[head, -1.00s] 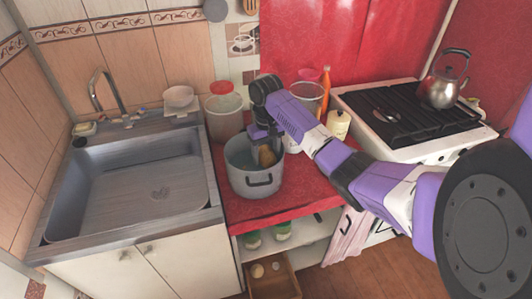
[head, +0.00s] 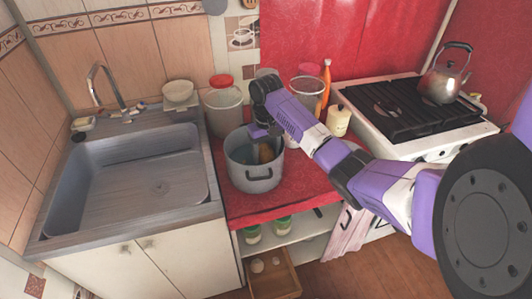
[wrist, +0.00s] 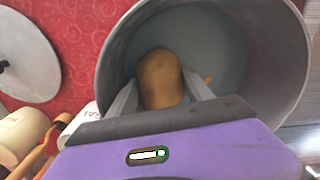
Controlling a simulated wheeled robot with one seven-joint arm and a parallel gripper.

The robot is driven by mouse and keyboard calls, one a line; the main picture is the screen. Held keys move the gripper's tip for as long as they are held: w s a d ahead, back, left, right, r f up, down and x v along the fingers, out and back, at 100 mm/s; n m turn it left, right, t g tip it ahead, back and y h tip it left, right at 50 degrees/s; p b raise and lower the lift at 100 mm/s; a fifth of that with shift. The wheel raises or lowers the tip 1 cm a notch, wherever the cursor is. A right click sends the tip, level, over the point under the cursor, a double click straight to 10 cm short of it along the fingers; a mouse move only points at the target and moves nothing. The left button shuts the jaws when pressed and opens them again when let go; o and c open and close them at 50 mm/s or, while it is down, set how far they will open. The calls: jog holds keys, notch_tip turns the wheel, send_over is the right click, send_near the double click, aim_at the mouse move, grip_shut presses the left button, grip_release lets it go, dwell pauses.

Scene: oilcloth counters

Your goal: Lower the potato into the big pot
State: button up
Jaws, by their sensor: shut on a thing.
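The big pot (head: 252,178) is grey and stands upright on the red counter, right of the sink. Its open inside also shows in the wrist view (wrist: 262,45). The brown potato (wrist: 160,78) is between the two fingers of my gripper (wrist: 160,95), which is shut on it. In the head view the potato (head: 266,153) shows inside the pot's mouth, below the rim level as far as I can see. My gripper (head: 263,135) reaches down into the pot from above. Whether the potato touches the pot's floor I cannot tell.
A clear container with a red lid (head: 223,105) stands behind the pot. A cream bottle (head: 338,121) and other containers stand to the right. The sink (head: 130,180) is at left, the stove with a kettle (head: 446,75) at right.

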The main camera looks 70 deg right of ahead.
aim_at(266, 149)
jog(key=shift+f+b, duration=0.5)
jog(key=shift+f, duration=0.8)
dwell(0.9)
jog(key=o, duration=1.6)
jog(key=shift+s, duration=0.1)
jog(key=shift+r, duration=3.95)
